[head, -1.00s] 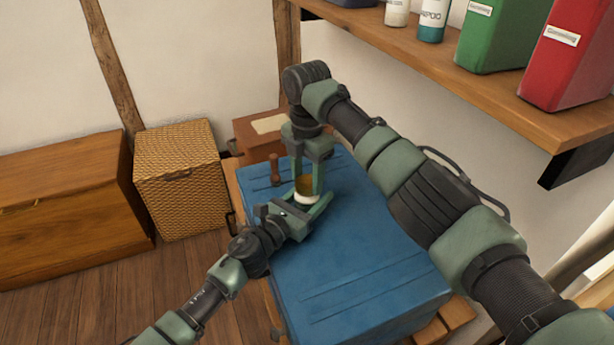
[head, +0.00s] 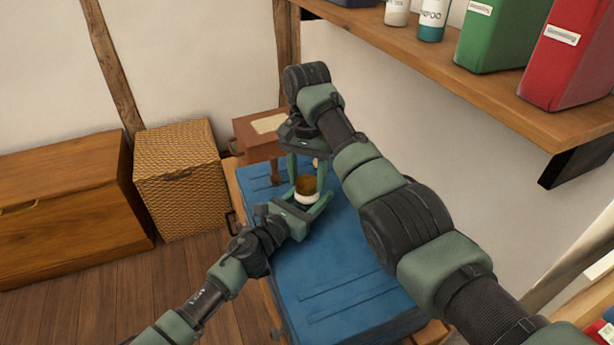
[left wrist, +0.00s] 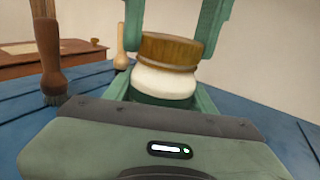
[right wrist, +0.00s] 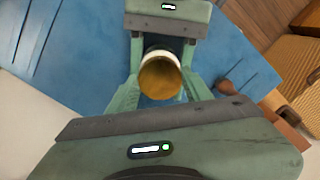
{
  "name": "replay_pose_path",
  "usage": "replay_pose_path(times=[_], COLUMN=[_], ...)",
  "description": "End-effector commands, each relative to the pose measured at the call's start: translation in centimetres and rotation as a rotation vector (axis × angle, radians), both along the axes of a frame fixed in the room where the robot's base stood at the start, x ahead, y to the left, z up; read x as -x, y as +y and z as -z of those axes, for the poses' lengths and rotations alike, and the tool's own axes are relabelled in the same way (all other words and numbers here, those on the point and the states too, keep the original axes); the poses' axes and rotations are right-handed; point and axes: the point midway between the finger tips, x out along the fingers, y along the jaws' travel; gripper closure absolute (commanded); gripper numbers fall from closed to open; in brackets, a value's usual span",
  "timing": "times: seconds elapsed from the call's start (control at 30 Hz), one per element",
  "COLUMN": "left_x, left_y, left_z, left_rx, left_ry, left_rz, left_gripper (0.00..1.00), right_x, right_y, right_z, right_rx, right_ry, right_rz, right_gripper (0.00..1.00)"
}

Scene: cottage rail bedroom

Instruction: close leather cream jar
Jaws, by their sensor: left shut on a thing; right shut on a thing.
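The cream jar (head: 307,199) is small and white and stands upright over the blue trunk top. My left gripper (head: 309,203) is shut around its body. A brown-gold lid (head: 307,184) sits on the jar's top. In the left wrist view the lid (left wrist: 170,50) looks slightly tilted above the white body (left wrist: 164,83). My right gripper (head: 305,178) comes from above and is shut on the lid, one finger on each side. The right wrist view looks down on the round lid (right wrist: 160,76). I cannot tell whether the lid is seated fully.
The blue trunk (head: 330,270) lies beneath both grippers. A brush with a brown handle (left wrist: 47,55) and a pale wooden knob-shaped thing (left wrist: 122,62) stand near the jar. A brown box (head: 245,140) is behind. A shelf (head: 440,65) with binders overhangs the right; a wicker basket (head: 180,185) is left.

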Motion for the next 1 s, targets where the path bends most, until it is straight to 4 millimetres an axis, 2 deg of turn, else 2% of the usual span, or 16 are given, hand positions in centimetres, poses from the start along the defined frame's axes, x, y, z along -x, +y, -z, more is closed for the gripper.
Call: replay_pose_path(times=[0.1,0.2,0.33,0.37,0.43,0.77,0.87,1.0], left_x=[0.0,0.0,0.0,0.0,0.0,0.0,0.0,0.0], left_y=[0.1,0.1,0.0,0.0,0.0,0.0,0.0,0.0], left_z=[0.1,0.1,0.1,0.1,0.1,0.1,0.1,0.1], left_rx=[-0.001,-0.001,-0.001,-0.001,-0.001,-0.001,-0.001,-0.001], left_ry=[0.001,0.002,0.002,0.002,0.001,0.001,0.001,0.001], left_rz=[-0.001,-0.001,-0.001,-0.001,-0.001,-0.001,0.000,0.000], left_gripper=[1.00,1.00,1.00,1.00,1.00,1.00,1.00,1.00], right_x=[0.1,0.0,0.0,0.0,0.0,0.0,-0.1,-0.1], right_y=[0.1,0.1,0.0,0.0,0.0,0.0,0.0,0.0], right_z=[0.0,0.0,0.0,0.0,0.0,-0.1,-0.7,-2.5], right_rx=[-0.002,-0.002,0.000,0.000,0.000,0.000,-0.001,-0.002], right_ry=[0.001,0.001,-0.001,-0.001,-0.001,-0.002,-0.003,-0.004], right_rz=[0.284,0.458,0.442,0.442,0.441,0.439,0.438,0.438], right_gripper=[0.99,0.99,0.99,0.48,0.29,0.29,0.29,0.29])
